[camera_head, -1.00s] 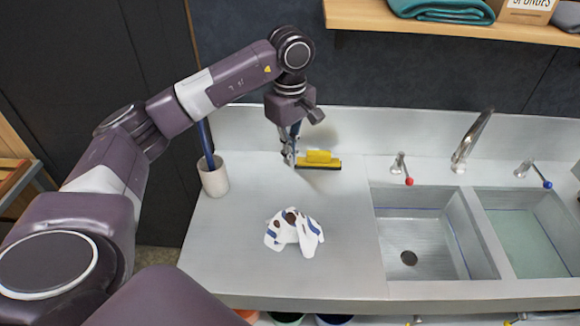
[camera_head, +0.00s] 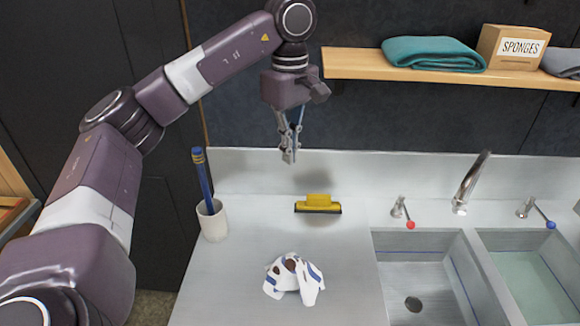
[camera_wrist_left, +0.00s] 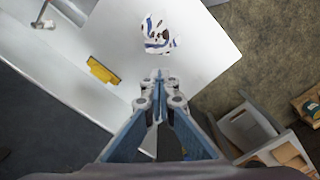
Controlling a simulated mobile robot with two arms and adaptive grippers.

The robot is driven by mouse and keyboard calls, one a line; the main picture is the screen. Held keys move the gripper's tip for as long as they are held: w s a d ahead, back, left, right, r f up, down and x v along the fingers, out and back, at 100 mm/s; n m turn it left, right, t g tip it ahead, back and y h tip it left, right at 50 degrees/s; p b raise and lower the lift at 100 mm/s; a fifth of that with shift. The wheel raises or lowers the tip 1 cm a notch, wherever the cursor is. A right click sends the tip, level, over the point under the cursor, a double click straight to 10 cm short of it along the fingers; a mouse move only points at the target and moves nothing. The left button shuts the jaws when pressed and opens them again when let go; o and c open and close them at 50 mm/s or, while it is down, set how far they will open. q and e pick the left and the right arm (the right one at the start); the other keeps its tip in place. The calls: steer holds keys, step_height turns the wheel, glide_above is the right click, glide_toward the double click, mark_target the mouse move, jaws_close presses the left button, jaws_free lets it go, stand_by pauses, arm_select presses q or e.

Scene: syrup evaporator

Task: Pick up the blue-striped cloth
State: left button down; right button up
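The blue-striped cloth (camera_head: 312,289) lies crumpled on the metal counter, left of the sinks. It is white with blue stripes and brown stains. It also shows at the top of the left wrist view (camera_wrist_left: 157,42). My left gripper (camera_head: 289,157) hangs fingers-down above the back of the counter, behind and above the cloth and not touching it. In the left wrist view its fingertips (camera_wrist_left: 159,76) are together with nothing between them. My right gripper is in neither view.
A yellow scraper-like tool (camera_head: 318,203) lies at the back of the counter (camera_head: 240,285). A white cup (camera_head: 213,222) with a blue-handled tool stands at left. Two sinks (camera_head: 420,300) with a faucet (camera_head: 470,183) are at right. A wooden shelf (camera_head: 400,72) hangs above.

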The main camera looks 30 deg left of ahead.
arm_select(q)
step_height(320, 180, up, 14)
steer(key=shift+f, duration=0.15)
stand_by(0.4)
steer(key=c, duration=2.3)
jaws_free()
steer(key=shift+c, duration=0.2)
steer(key=o, duration=0.8)
steer(key=shift+s, duration=0.1)
steer(key=shift+c, duration=0.2)
steer(key=shift+o, duration=0.7)
